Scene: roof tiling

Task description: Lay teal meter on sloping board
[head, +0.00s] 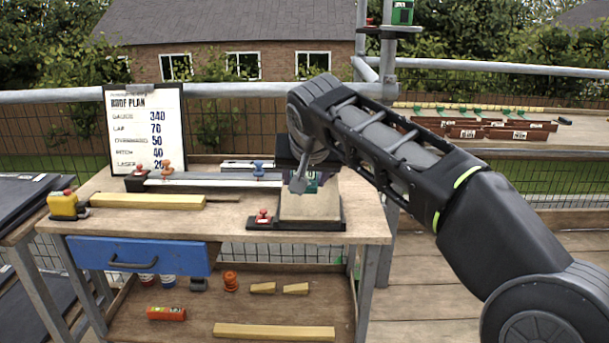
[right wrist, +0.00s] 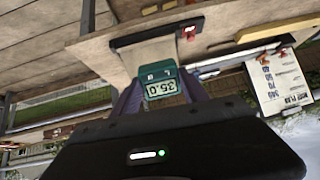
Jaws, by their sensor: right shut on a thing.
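The teal meter (right wrist: 161,86) shows a display reading 35.0, upside down in the right wrist view. My right gripper (right wrist: 158,92) is shut on it, with a finger on each side. In the head view the meter (head: 313,183) is partly hidden behind my right gripper (head: 300,184). The sloping board (head: 310,207) stands on a dark base at the right end of the workbench; its pale face also shows in the right wrist view (right wrist: 148,56). The meter is at the board's upper part; I cannot tell whether it touches. My left gripper is out of view.
The workbench (head: 225,228) carries a red-knobbed clamp (head: 263,217) beside the board, a metal rail (head: 215,182), a yellow wooden strip (head: 148,201) and a roof plan clipboard (head: 146,130). A blue drawer (head: 140,256) hangs below. The bench's front middle is clear.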

